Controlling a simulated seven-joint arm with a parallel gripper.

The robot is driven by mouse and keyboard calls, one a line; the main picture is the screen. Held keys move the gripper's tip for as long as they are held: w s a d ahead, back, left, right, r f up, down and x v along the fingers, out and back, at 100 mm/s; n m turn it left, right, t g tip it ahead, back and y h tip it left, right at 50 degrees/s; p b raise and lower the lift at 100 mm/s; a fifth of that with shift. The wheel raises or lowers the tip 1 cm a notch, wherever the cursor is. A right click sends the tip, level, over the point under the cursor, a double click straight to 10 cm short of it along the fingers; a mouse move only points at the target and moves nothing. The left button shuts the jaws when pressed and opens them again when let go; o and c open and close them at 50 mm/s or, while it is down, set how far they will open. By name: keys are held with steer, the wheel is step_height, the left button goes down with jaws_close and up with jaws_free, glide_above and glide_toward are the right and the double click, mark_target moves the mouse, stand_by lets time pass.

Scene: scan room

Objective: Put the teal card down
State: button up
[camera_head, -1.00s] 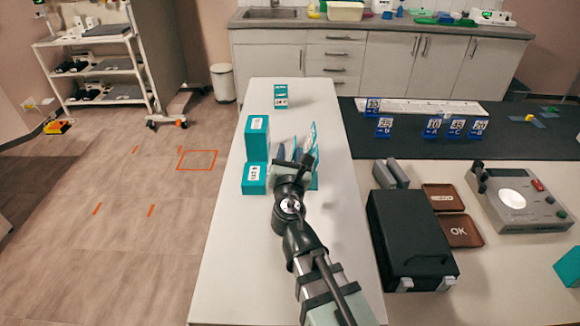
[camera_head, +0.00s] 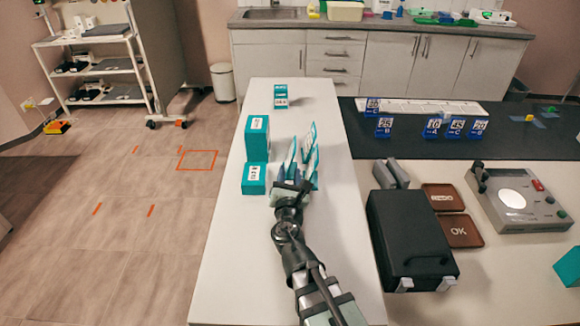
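Several thin teal-and-white cards stand on edge, slightly tilted, in a group on the white table. One card (camera_head: 291,154) is on the left, and a taller card (camera_head: 309,143) is to its right. My gripper (camera_head: 290,183) is at the near end of this group, pointing away from the camera. Its fingertips overlap the lower part of the cards in the picture. I cannot tell whether the fingers touch or grip a card. The lower edges of the cards are partly hidden by the gripper.
Two teal boxes (camera_head: 257,135) (camera_head: 254,179) stand left of the cards, close to the gripper. Another teal stack (camera_head: 280,96) is farther back. A black case (camera_head: 410,240), brown trays (camera_head: 461,231) and a grey device (camera_head: 515,200) are to the right. The white table (camera_head: 225,270) is bare at front left.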

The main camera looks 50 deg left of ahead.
mark_target(290, 156)
steer(key=x, duration=0.7)
steer(key=shift+w+a, duration=0.2)
steer(key=shift+c, duration=0.2)
jaws_close()
